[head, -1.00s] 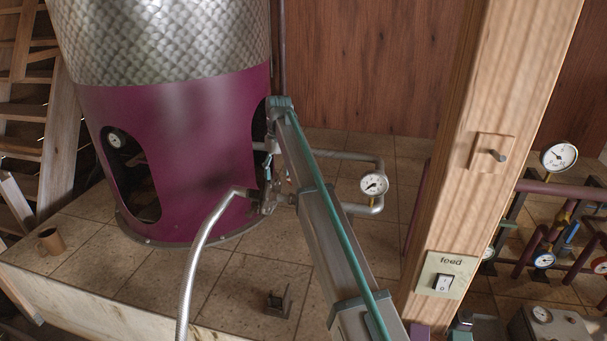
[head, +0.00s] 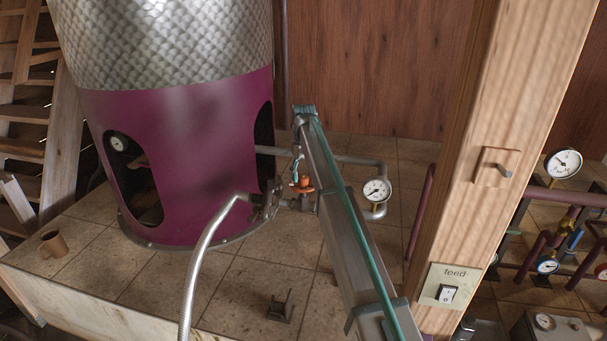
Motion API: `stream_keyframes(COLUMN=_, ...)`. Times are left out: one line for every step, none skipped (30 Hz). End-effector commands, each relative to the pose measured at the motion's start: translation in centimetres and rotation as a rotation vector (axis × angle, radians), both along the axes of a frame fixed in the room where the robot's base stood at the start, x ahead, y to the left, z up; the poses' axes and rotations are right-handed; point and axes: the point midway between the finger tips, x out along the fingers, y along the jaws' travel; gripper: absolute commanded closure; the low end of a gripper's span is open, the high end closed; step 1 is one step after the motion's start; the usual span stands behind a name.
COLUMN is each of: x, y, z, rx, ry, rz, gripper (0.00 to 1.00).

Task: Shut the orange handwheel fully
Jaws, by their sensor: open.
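The small orange handwheel (head: 302,186) sits on the pipe fitting just right of the purple still's base, close to the far end of my arm. My gripper (head: 297,164) is small in the head view and partly hidden by my arm. It hangs below the arm's end, just above the handwheel and slightly left of it. It is open, with nothing seen between its fingers. I cannot tell whether a finger touches the wheel.
The purple still (head: 190,150) stands left, and a bent metal hose (head: 205,245) rises in front of it. A pressure gauge (head: 377,191) on a pipe is right of my arm. A wooden post (head: 490,150) with a feed switch (head: 446,293) stands further right.

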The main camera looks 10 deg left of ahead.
Motion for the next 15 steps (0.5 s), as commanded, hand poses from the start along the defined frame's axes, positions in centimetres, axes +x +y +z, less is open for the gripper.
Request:
stream_keyframes(x=-0.1, y=0.0, z=-0.3, rx=0.000, ry=0.000, rz=0.000, gripper=0.39)
stream_keyframes(x=-0.1, y=0.0, z=-0.6, rx=0.000, ry=0.000, rz=0.000, gripper=0.39)
stream_keyframes(x=0.0, y=0.0, z=-0.9, rx=0.001, ry=-0.001, rz=0.000, gripper=0.39)
stream_keyframes(x=0.0, y=0.0, z=-1.1, rx=0.001, ry=-0.001, rz=0.000, gripper=0.39)
stream_keyframes(x=0.0, y=0.0, z=-1.2, rx=0.001, ry=-0.001, rz=0.000, gripper=0.39)
stream_keyframes(x=0.0, y=0.0, z=-1.4, rx=0.001, ry=-0.001, rz=0.000, gripper=0.39)
stream_keyframes(x=0.0, y=0.0, z=-1.5, rx=0.001, ry=-0.001, rz=0.000, gripper=0.39)
stream_keyframes(x=0.0, y=0.0, z=-1.5, rx=0.001, ry=-0.001, rz=0.000, gripper=0.39)
stream_keyframes(x=0.0, y=0.0, z=-1.5, rx=0.001, ry=-0.001, rz=0.000, gripper=0.39)
stream_keyframes(x=0.0, y=0.0, z=-1.6, rx=0.001, ry=-0.001, rz=0.000, gripper=0.39)
stream_keyframes(x=0.0, y=0.0, z=-1.6, rx=0.001, ry=-0.001, rz=0.000, gripper=0.39)
stream_keyframes(x=0.0, y=0.0, z=-1.6, rx=0.001, ry=-0.001, rz=0.000, gripper=0.39)
stream_keyframes(x=0.0, y=0.0, z=-1.5, rx=0.001, ry=-0.001, rz=0.000, gripper=0.39)
stream_keyframes(x=0.0, y=0.0, z=-1.5, rx=0.001, ry=-0.001, rz=0.000, gripper=0.39)
stream_keyframes(x=0.0, y=0.0, z=-1.5, rx=0.001, ry=-0.001, rz=0.000, gripper=0.42)
